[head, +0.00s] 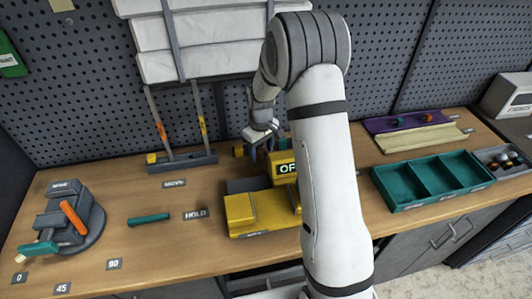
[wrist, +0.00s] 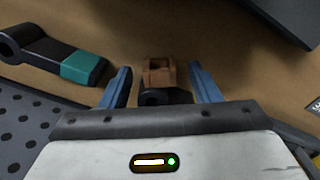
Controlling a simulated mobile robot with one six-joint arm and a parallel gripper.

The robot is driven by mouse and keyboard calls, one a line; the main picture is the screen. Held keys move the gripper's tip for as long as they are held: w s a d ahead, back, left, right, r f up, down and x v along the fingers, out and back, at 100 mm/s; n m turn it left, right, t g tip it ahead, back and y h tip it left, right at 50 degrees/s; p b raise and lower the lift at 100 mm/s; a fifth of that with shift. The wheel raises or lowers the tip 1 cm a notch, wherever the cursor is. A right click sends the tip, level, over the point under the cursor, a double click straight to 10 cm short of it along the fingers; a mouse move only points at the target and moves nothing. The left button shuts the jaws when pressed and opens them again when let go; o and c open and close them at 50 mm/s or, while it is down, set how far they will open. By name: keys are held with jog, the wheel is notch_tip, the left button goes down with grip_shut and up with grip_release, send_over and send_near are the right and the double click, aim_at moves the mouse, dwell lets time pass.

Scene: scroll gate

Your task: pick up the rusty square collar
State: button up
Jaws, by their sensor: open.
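The rusty square collar (wrist: 159,76) shows in the wrist view as a small brown block with an open square top. It lies between the two blue fingers of my gripper (wrist: 160,69), with a visible gap on each side. A dark rounded piece (wrist: 165,97) sits just below it in the picture, partly hidden by my gripper body. In the head view my gripper (head: 262,150) is over the back of the bench, behind the yellow machine. I cannot make out the collar in that view. My gripper is open and holds nothing.
A black part with a teal end (wrist: 85,68) lies left of my gripper in the wrist view. The yellow machine (head: 243,212) stands in front in the head view. Upright rods on a stand (head: 182,162) are to the left, the perforated back wall (head: 225,105) close behind.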

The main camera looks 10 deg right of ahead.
jog(key=shift+c, duration=0.3)
jog(key=c, duration=1.1)
jog(key=shift+c, duration=0.2)
